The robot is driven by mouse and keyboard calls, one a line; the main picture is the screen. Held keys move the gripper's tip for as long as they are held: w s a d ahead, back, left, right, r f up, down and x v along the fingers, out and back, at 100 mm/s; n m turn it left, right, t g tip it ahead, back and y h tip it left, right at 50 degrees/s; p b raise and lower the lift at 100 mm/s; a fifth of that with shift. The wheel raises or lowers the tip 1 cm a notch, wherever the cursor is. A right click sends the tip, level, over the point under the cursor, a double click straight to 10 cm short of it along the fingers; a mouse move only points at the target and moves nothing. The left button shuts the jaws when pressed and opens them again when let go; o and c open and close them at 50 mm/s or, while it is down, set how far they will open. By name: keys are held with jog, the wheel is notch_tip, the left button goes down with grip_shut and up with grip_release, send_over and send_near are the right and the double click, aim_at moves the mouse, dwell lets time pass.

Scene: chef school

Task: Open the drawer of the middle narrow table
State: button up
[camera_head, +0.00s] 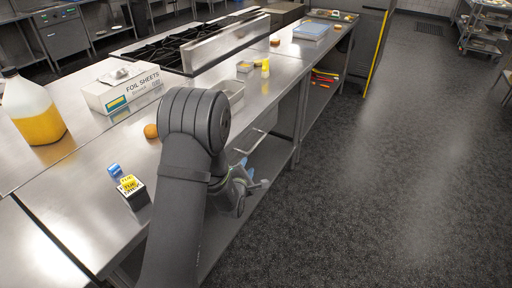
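The steel narrow table (205,140) runs along the middle of the view, with its drawer (264,121) under the top edge, facing the open floor. A bar handle (250,146) stands out from the drawer front. The drawer looks shut, though my arm hides part of the table front. My gripper (254,174) is just below and in front of the handle, on the aisle side. Its fingers look spread and empty. It appears apart from the handle, but the exact gap is hard to judge.
On the tabletops are a bottle of yellow liquid (34,112), a foil box (125,88), a small black and yellow box (132,190), an orange fruit (151,131) and a metal pan (231,91). A lower shelf (270,160) lies under the table. The floor (390,180) to the right is clear.

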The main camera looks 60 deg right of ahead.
aim_at(256, 145)
jog(key=x, duration=1.7)
jog(key=shift+w+d+f, duration=0.1)
jog(key=shift+w+d, duration=0.05)
grip_shut()
